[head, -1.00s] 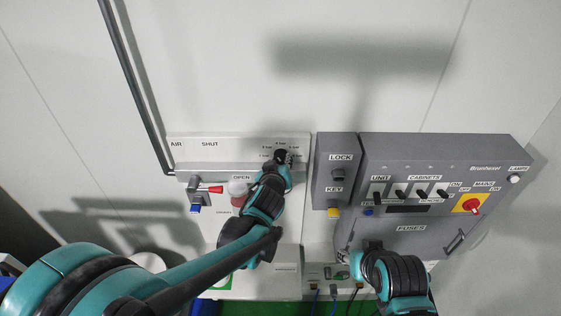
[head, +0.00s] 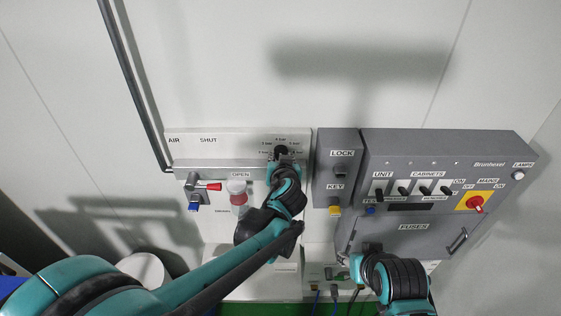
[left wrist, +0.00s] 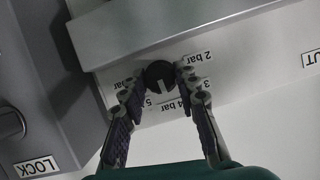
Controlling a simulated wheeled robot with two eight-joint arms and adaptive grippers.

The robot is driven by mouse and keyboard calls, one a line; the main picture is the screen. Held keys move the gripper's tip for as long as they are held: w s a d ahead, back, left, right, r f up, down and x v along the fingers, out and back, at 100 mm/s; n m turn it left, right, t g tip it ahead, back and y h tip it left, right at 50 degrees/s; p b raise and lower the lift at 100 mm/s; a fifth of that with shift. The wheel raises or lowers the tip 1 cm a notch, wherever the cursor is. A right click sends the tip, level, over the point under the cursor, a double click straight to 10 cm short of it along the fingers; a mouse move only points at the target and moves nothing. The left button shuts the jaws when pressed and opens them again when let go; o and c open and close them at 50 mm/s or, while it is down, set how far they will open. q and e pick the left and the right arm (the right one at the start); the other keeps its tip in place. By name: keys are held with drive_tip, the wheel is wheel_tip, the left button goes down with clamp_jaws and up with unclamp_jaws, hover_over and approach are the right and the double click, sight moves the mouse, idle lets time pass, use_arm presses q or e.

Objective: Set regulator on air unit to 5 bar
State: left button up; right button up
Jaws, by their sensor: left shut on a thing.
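The regulator knob (left wrist: 160,76) is round and black with a pale pointer line, on the white air unit (head: 185,142). In the left wrist view, upside down, bar labels ring it; the pointer faces down, towards the 4 bar (left wrist: 170,108) and 5 (left wrist: 148,101) labels. I cannot tell exactly which mark it meets. My left gripper (left wrist: 160,79) is shut on the knob, one finger each side. In the head view my left gripper (head: 282,154) partly covers the knob and lower labels. My right arm is in front of the grey cabinet; its fingers cannot be made out.
On the air unit are a red-handled valve (head: 208,187) and a red-and-clear bowl (head: 237,190). Right of it stand a grey lock box (head: 337,185) and a grey switch cabinet (head: 410,227) with a red mains switch (head: 475,204).

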use_arm(q)
drive_tip(key=shift+d+f+m+t+y+b, duration=0.15)
drive_tip(key=shift+m+t+y+b, duration=0.15)
drive_tip(key=shift+m+y+b, duration=1.1)
drive_tip(key=shift+d+m+t+y+b, duration=0.1)
drive_tip(key=shift+m+t+y+b, duration=0.4)
drive_tip(key=shift+m+b, duration=1.6)
drive_tip(key=shift+y, duration=0.4)
drive_tip(key=o, duration=1.2)
drive_tip(key=shift+c, duration=0.2)
drive_tip(key=v, duration=0.8)
